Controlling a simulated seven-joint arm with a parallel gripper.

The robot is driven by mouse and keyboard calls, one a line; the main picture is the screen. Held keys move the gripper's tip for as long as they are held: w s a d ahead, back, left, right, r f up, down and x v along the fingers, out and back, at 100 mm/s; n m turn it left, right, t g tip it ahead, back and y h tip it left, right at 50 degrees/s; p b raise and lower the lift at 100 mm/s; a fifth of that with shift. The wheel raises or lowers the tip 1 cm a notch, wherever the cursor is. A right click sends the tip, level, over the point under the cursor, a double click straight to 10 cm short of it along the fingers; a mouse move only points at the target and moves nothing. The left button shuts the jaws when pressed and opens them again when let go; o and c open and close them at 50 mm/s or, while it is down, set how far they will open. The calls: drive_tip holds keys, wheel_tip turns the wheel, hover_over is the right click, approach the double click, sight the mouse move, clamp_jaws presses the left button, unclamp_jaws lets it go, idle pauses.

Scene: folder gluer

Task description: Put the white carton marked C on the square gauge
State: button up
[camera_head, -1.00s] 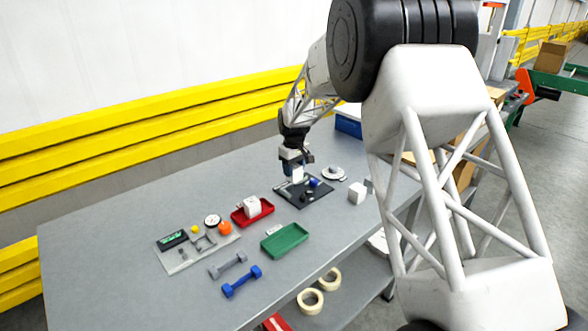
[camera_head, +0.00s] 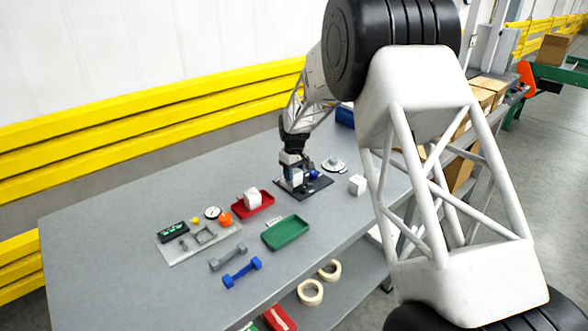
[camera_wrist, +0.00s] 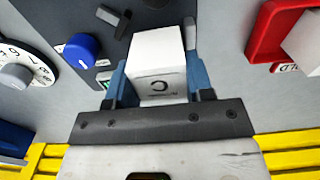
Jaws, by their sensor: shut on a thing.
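My gripper (camera_wrist: 157,88) is shut on a white carton (camera_wrist: 157,55) whose near face bears a dark C, seen in the wrist view. Blue fingers clasp it on both sides. In the head view the carton (camera_head: 297,179) hangs low at my gripper (camera_head: 293,176), over a dark plate (camera_head: 318,185) that looks like the square gauge.
A red tray (camera_head: 267,208) holds another white carton (camera_head: 252,197). A third white carton (camera_head: 357,185) stands to the right. A round dial (camera_head: 333,165) is behind the plate. A green tray (camera_head: 286,233), dumbbells (camera_head: 242,276) and a grey board (camera_head: 178,256) lie nearer.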

drive_tip(key=shift+f, duration=0.35)
drive_tip(key=o, duration=1)
drive_tip(key=shift+r, duration=4.95)
